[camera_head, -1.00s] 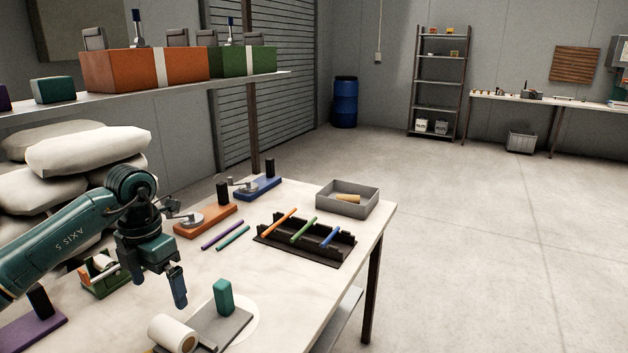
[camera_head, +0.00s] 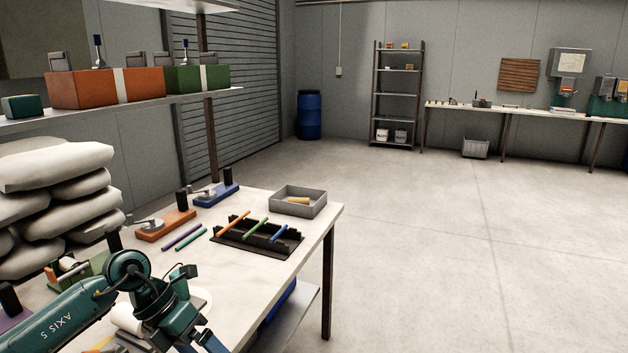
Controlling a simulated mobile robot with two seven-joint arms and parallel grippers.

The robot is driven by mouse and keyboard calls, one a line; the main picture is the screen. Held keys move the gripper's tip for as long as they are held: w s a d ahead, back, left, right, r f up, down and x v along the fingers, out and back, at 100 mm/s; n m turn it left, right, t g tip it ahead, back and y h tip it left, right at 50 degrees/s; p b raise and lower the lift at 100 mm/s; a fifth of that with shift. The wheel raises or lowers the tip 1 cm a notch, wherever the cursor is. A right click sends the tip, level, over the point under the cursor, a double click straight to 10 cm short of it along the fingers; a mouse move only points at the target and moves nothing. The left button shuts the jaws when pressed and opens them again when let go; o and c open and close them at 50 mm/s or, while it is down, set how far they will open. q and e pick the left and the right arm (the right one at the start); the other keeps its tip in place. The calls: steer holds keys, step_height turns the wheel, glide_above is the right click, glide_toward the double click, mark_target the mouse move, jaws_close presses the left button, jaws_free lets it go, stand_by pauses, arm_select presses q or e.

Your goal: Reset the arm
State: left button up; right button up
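My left arm comes in from the lower left, a green arm with its joints bent over the near part of the white table (camera_head: 260,290). My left gripper (camera_head: 205,342) points down at the bottom edge of the picture, with a blue finger partly showing. Its fingertips are cut off or overlapped, so its opening is unclear. I see nothing held in it. My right gripper is not in view. A white roll (camera_head: 125,317) lies just left of the gripper, partly hidden by the arm.
A black rack (camera_head: 257,240) holds orange, green and blue rods. Purple and teal rods lie beside it. Orange (camera_head: 166,225) and blue (camera_head: 214,196) fixtures and a grey tray (camera_head: 299,201) stand behind. White sacks (camera_head: 55,205) are stacked left. The floor right of the table is clear.

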arm_select(q)
steer(key=s+d+r+n+t+h+p, duration=0.1)
steer(key=s+d+r+n+t+h, duration=0.25)
steer(key=d+n+h, duration=0.35)
steer(key=s+d+r+n+t+h+p, duration=0.1)
steer(key=s+d+r+n+t+h, duration=0.1)
steer(key=d+n+t+h, duration=0.5)
steer(key=s+a+f+n+y+p, duration=0.1)
steer(key=s+a+f+n+y, duration=0.4)
steer(key=f+n+y, duration=0.3)
steer(key=s+a+f+n+y+p, duration=0.1)
steer(key=s+a+f+n+y, duration=0.3)
steer(key=n, duration=1.2)
steer(key=s+f+y, duration=0.3)
steer(key=f+y, duration=0.2)
steer(key=f, duration=0.2)
steer(key=shift+s+a+f+n+t, duration=0.2)
steer(key=shift+s+a+n+t, duration=0.05)
steer(key=shift+a+n+t, duration=0.15)
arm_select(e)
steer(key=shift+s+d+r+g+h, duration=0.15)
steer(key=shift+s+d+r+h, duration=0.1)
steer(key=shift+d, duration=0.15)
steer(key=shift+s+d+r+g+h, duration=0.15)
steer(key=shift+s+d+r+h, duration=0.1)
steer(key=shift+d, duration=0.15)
